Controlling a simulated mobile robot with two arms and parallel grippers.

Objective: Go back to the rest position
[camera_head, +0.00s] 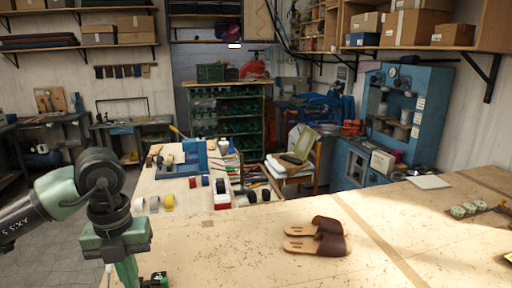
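My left arm comes in from the left, and my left gripper (126,268) points down at the left front end of the workbench (240,262). Its fingertips are cut off by the bottom edge, so I cannot tell whether it is open or shut. My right gripper is not clearly in view. A pair of brown sandals (322,244) lies side by side on the bench, apart from my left gripper.
Tape rolls (160,203), a blue tool holder (193,158) and small bottles stand on the bench's left part. Several small rolls (463,210) and a pale sheet (428,182) lie at the right. The bench around the sandals is clear. A blue cabinet (428,115) stands behind.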

